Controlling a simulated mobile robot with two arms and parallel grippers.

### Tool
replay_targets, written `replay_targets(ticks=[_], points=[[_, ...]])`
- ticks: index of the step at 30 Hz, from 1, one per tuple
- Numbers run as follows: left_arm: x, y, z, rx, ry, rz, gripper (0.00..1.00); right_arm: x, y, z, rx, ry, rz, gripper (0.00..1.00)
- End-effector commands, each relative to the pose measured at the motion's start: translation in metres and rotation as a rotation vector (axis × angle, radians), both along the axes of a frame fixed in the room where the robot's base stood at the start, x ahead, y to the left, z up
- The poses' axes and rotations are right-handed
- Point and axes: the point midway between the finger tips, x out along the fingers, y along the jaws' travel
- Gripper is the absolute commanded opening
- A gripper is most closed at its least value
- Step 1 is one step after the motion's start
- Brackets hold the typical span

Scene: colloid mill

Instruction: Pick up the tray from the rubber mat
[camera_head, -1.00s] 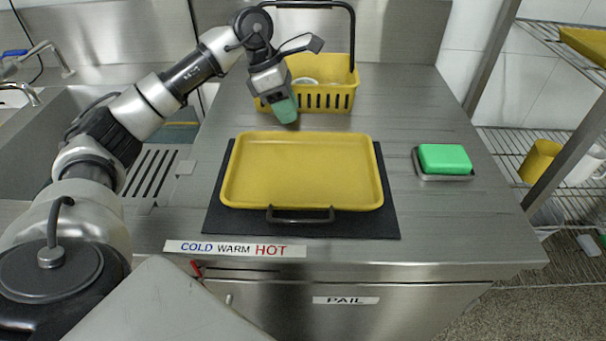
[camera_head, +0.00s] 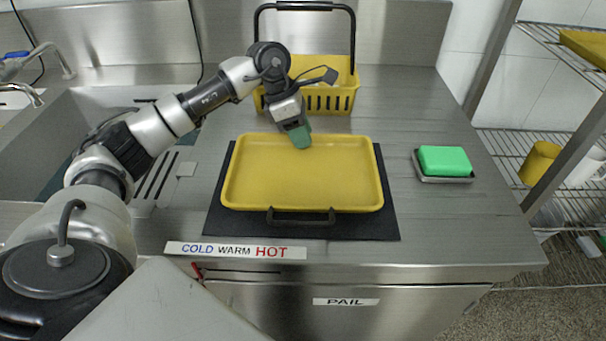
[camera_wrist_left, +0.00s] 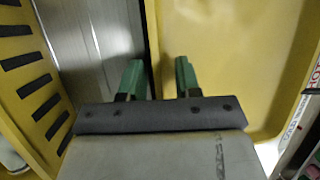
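A yellow rectangular tray (camera_head: 300,180) with a raised rim lies on the black rubber mat (camera_head: 393,225). A dark handle (camera_head: 301,217) shows at its near edge. I cannot tell whether the fingers touch the rim. My right gripper is in neither view.
A yellow basket (camera_head: 330,98) with a dark handle stands close behind the tray. A green sponge (camera_head: 445,159) on a metal dish (camera_head: 430,180) lies to the right. A sink (camera_head: 60,135) is at the left and wire shelving (camera_head: 560,195) at the right.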

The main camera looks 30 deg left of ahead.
Motion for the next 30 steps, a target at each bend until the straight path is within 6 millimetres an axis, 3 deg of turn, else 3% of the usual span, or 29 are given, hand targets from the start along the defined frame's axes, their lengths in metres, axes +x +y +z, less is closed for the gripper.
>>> replay_targets(ticks=[4,11,24,30], points=[[0.0,0.0,-0.003,0.0,0.0,0.0,0.33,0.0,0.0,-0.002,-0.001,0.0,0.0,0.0],[0.0,0.0,-0.002,0.0,0.001,-0.001,0.0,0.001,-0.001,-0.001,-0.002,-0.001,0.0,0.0],[-0.001,0.0,-0.003,0.0,0.005,-0.001,0.0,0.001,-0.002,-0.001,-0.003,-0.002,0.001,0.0],[0.0,0.0,0.008,0.0,0.003,-0.002,0.0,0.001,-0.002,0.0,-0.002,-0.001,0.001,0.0]])
